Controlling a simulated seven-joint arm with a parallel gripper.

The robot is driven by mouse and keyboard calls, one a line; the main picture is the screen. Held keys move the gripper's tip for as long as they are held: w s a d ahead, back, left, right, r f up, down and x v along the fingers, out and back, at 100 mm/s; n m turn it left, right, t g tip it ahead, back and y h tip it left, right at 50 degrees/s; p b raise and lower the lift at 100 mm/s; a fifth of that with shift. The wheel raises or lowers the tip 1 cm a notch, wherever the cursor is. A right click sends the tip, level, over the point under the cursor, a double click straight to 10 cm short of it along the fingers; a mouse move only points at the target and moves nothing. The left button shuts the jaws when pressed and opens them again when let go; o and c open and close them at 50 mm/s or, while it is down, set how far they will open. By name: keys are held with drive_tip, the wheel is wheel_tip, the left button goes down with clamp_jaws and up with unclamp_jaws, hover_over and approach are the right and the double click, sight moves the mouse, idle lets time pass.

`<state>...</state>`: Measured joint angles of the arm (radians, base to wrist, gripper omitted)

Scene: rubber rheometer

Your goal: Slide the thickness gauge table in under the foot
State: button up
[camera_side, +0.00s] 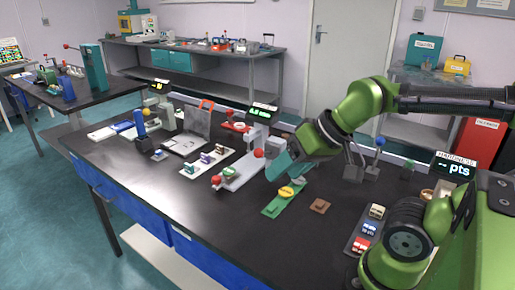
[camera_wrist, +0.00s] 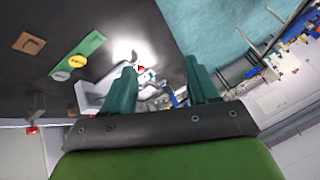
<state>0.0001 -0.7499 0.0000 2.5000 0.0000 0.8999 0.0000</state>
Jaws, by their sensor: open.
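The thickness gauge stands mid-bench, with a pale grey base (camera_side: 243,172) and a green-lit display (camera_side: 264,107). At its front end is a small table with a green top (camera_side: 231,172) and a red ball knob (camera_side: 216,181). A second red ball (camera_side: 259,153) shows close to my gripper. My gripper (camera_side: 273,168) has teal fingers, open, just right of the gauge and above the bench. In the wrist view, a red knob and a small green-and-white part (camera_wrist: 147,75) show between the spread fingers (camera_wrist: 160,66). I cannot make out the foot clearly; nothing is visibly gripped.
A green strip with yellow and white discs (camera_side: 284,196) and a brown piece (camera_side: 320,206) lie to the right. A white tray of small blocks (camera_side: 207,161) lies left of the gauge.

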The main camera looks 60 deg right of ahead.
idle(0.3)
drive_tip(key=m+g+h, duration=0.4)
drive_tip(key=m+h, duration=0.1)
approach(216, 177)
drive_tip(key=x, duration=0.8)
drive_tip(key=shift+f, duration=0.25)
clamp_jaws()
